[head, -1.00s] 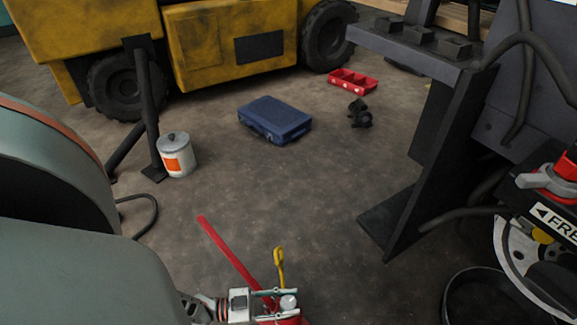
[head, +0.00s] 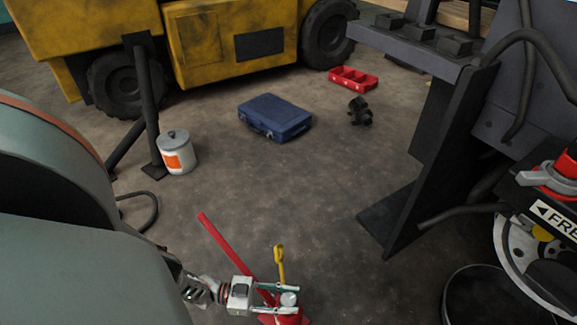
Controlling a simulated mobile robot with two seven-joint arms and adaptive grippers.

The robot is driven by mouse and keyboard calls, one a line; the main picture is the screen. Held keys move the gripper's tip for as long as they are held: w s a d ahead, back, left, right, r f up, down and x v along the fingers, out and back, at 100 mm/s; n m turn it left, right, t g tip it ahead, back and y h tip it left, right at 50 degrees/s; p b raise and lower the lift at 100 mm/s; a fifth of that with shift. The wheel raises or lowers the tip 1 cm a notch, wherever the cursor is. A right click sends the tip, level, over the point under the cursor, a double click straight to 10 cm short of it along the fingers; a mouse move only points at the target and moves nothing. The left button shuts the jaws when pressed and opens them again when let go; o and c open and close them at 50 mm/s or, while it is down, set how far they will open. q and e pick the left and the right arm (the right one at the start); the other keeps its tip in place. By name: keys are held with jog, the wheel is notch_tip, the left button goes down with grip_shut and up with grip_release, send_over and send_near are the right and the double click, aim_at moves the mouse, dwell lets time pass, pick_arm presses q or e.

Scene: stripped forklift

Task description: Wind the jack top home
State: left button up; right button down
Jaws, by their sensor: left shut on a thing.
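The red jack (head: 290,320) stands on the floor at the bottom edge of the head view, partly cut off. Its long red handle (head: 228,248) slants up to the left, and a yellow lever (head: 280,266) rises behind the top. The pale round jack top (head: 289,299) sits between the fingers of my left gripper (head: 280,299). The gripper reaches in from the left, shut on the jack top, with one finger on the far side and one on the near side. My right gripper is out of view.
A blue case (head: 275,117), a white can with an orange label (head: 177,155), a red tray (head: 353,78) and a dark part (head: 360,110) lie on the floor. A yellow forklift body (head: 215,45) stands behind. A dark steel frame (head: 430,150) rises at right. Mid-floor is clear.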

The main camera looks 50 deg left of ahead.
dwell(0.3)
pick_arm(q)
jog(key=o, duration=1.1)
jog(key=shift+o, duration=0.2)
jog(key=shift+s+n+t+y, duration=0.1)
jog(key=shift+n+t+y, duration=0.2)
jog(key=shift+y, duration=0.1)
